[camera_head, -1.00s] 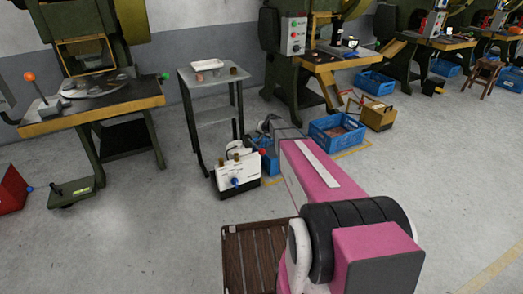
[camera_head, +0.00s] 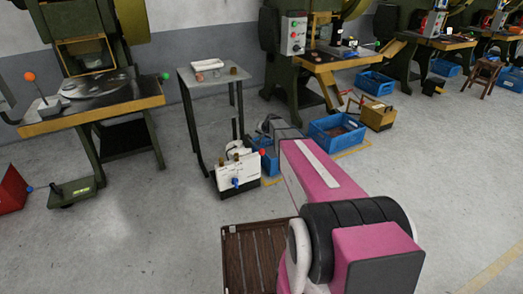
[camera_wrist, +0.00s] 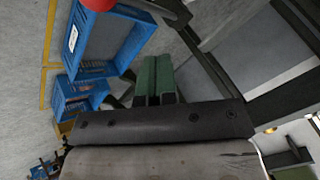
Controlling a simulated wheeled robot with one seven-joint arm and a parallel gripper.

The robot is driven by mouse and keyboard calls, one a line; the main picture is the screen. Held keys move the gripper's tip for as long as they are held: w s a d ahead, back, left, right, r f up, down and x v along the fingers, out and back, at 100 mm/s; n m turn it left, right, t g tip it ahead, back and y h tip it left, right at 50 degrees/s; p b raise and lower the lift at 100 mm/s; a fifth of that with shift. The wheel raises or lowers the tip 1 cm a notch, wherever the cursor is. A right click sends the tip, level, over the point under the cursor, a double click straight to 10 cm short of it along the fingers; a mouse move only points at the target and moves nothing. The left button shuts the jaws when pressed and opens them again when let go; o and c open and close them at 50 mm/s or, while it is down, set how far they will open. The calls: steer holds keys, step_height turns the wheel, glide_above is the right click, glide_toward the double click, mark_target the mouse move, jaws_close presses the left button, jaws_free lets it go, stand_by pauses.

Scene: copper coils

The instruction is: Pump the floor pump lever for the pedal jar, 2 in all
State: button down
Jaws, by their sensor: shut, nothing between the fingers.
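A white floor unit on a dark base (camera_head: 238,178) stands beside the grey side table in the head view. It has brownish caps on top, a blue knob in front and a red ball knob (camera_head: 262,152) at its right. I cannot clearly make out a pump lever or which part is the pedal jar. My gripper (camera_wrist: 158,65) shows its green fingers closed together and empty in the wrist view. A red ball (camera_wrist: 98,5) is cut off at the top edge there, apart from the fingers. In the head view my fingers are hidden near the unit.
A grey side table (camera_head: 213,75) holds a white tray and small cylinders. Blue crates stand right of the unit, one with brown contents (camera_head: 337,130). A tan box (camera_head: 378,116) stands beyond them. The front-left floor is open.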

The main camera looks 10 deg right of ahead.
stand_by(0.8)
steer(key=r, duration=0.3)
steer(key=shift+w+a+r, duration=0.1)
steer(key=shift+w+r, duration=0.15)
steer(key=shift+r, duration=0.15)
steer(key=shift+f, duration=0.1)
steer(key=shift+s+d+f, duration=0.1)
steer(key=shift+s+f, duration=0.1)
steer(key=shift+f, duration=1.25)
steer(key=shift+s+d+f, duration=0.1)
steer(key=shift+s+f, duration=0.1)
steer(key=shift+f, duration=1.2)
steer(key=shift+s+f, duration=0.2)
steer(key=shift+f, duration=1.25)
steer(key=shift+f, duration=0.4)
